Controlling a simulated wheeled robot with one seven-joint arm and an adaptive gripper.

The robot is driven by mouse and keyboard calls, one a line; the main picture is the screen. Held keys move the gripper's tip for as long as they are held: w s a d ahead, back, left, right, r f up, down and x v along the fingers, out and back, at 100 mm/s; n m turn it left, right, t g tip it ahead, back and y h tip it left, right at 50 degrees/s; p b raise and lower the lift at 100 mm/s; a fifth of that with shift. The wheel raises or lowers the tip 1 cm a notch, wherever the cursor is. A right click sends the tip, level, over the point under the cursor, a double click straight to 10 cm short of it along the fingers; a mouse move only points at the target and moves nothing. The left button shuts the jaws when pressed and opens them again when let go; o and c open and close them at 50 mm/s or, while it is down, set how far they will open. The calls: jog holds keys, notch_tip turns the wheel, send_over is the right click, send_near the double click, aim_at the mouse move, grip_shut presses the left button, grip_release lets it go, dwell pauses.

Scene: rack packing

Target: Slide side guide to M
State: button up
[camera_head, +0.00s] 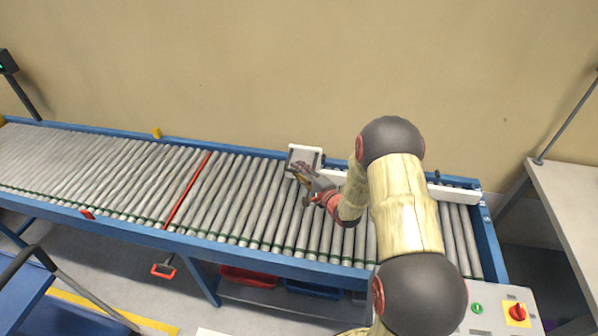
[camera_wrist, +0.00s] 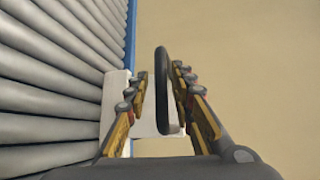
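The side guide (camera_head: 455,192) is a long white bar along the far edge of the roller conveyor, partly hidden behind my arm. A white plate-like block (camera_head: 305,152) stands at its left end. My gripper (camera_head: 297,174) is over the rollers just in front of this block. In the wrist view, my gripper (camera_wrist: 165,100) has its fingers apart, with a dark upright rounded handle (camera_wrist: 162,85) between them. The handle is close to the right finger, with a gap at the left; contact cannot be told. White parts (camera_wrist: 116,88) show behind the fingers. No M mark is legible.
The conveyor's blue frame (camera_head: 240,243) holds grey rollers, crossed by a red bar (camera_head: 187,190) at left. A yellow block (camera_head: 157,133) sits on the far rail. A control box with a red knob (camera_head: 517,312) is at front right. The rollers left of my gripper are clear.

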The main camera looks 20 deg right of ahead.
jog(key=shift+o, duration=0.2)
jog(key=v, duration=1.2)
dwell(0.4)
